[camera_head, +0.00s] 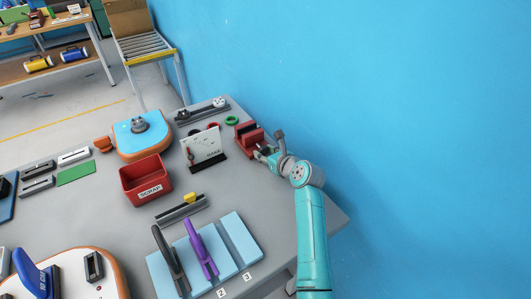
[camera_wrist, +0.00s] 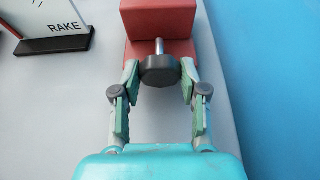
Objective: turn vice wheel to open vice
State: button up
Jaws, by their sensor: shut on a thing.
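The red vice (camera_head: 249,138) stands near the far right edge of the grey table, close to the blue wall. In the wrist view its red body (camera_wrist: 160,35) fills the top middle. The dark round vice wheel (camera_wrist: 160,71) sits on a metal shaft at the vice's near face. My gripper (camera_wrist: 158,80) has its two fingers on either side of the wheel and is shut on it. In the head view my gripper (camera_head: 262,153) reaches the vice from the right, and the wheel is hidden there. How far the vice jaws stand apart is hard to tell.
A white board marked RAKE (camera_head: 205,149) stands left of the vice. Small red and green rings (camera_head: 231,120) lie behind. The blue wall (camera_head: 400,120) is close on the right.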

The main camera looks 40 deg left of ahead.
jog(key=shift+t, duration=0.3)
jog(key=shift+s+f+n, duration=0.1)
jog(key=shift+n, duration=0.5)
jog(key=shift+n+t+h, duration=0.3)
jog(key=shift+n+t, duration=0.9)
jog(key=shift+n, duration=0.2)
jog(key=o, duration=1.1)
jog(key=v, duration=1.2)
jog(key=shift+a, duration=0.1)
